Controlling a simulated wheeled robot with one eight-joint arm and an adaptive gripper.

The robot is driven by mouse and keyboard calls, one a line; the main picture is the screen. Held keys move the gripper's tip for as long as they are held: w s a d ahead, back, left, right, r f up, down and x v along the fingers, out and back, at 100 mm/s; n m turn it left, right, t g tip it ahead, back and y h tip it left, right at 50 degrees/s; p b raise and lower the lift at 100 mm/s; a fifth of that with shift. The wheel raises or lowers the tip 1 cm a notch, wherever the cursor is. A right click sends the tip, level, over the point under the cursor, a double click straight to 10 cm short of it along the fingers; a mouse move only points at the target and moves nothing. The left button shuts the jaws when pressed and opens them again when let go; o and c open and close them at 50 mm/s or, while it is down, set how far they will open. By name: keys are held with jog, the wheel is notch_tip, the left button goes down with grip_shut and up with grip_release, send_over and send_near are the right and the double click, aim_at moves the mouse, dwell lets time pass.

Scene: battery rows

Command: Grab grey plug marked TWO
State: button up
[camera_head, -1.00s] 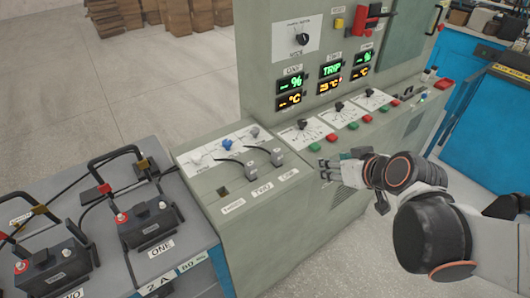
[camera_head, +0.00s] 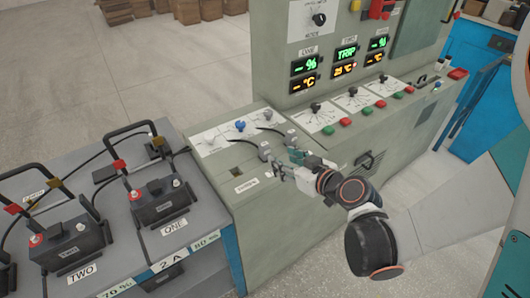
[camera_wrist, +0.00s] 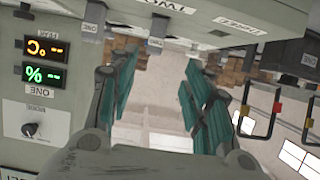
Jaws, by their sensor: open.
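The grey plug marked TWO (camera_wrist: 157,30) shows near the top of the wrist view, its lettering upside down. It sits at the grey cabinet's front edge and lies between the lines of my two teal fingers, beyond their tips. In the head view the plug (camera_head: 265,151) stands just left of and behind my gripper (camera_head: 281,165). My gripper is open and empty, and the wrist view shows a wide gap between its fingers (camera_wrist: 158,72). A second grey plug, marked ONE (camera_wrist: 91,24), sits left of it in the wrist view.
The grey cabinet (camera_head: 247,228) carries dials and buttons. A label reading THREE (camera_head: 247,185) is beside an empty socket. Batteries marked ONE (camera_head: 163,205) and TWO (camera_head: 72,247) stand at the left, with cables. Open floor lies right of the cabinet.

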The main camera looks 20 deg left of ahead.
aim_at(268, 148)
jog(key=x, duration=0.7)
jog(key=shift+w, duration=0.1)
jog(key=shift+w+b+x, duration=0.3)
jog(key=shift+b+x, duration=0.7)
jog(key=shift+x, duration=1.65)
jog(key=shift+d+r, duration=0.15)
jog(key=shift+r, duration=0.1)
grip_shut()
